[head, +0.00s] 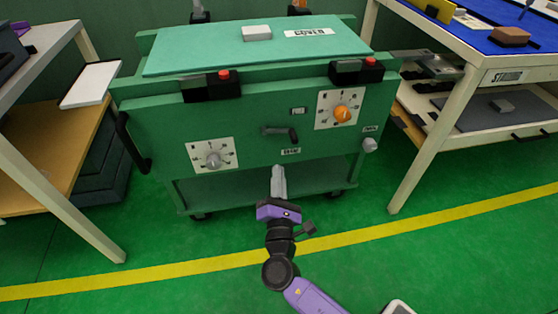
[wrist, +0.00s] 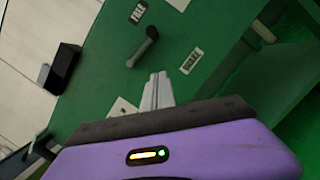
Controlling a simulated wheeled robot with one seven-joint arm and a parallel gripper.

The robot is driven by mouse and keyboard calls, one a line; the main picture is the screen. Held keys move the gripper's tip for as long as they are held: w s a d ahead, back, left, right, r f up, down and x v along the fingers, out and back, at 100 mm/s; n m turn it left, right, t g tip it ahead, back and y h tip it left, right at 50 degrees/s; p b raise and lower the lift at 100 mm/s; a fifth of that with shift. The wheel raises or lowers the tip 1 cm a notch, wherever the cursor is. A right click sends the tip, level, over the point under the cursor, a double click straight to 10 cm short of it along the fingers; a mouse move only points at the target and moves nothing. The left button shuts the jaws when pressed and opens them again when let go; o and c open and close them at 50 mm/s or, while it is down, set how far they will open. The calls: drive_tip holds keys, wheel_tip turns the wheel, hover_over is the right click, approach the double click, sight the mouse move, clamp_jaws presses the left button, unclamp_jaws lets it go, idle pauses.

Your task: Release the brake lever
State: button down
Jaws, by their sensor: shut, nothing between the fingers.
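The brake lever (head: 279,131) is a short dark handle on the front panel of the green cart. In the head view it lies roughly level, with its knobbed end to the right. One small label (head: 299,111) sits above it and another (head: 290,151) below it. In the wrist view the lever (wrist: 142,48) stands apart from the fingers, between the two labels (wrist: 138,12) (wrist: 191,60). My gripper (head: 278,170) is shut and empty, just below the lever in the head view. Its fingertips also show in the wrist view (wrist: 158,80).
The cart front (head: 165,128) also carries a grey dial (head: 213,160), an orange dial (head: 343,114) and a grey knob (head: 370,145). A black side handle (head: 132,143) juts out at left. Tables (head: 465,95) (head: 40,170) stand on both sides. The floor before the cart is clear.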

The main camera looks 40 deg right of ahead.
drive_tip(key=v, duration=0.5)
drive_tip(key=shift+p, duration=0.35)
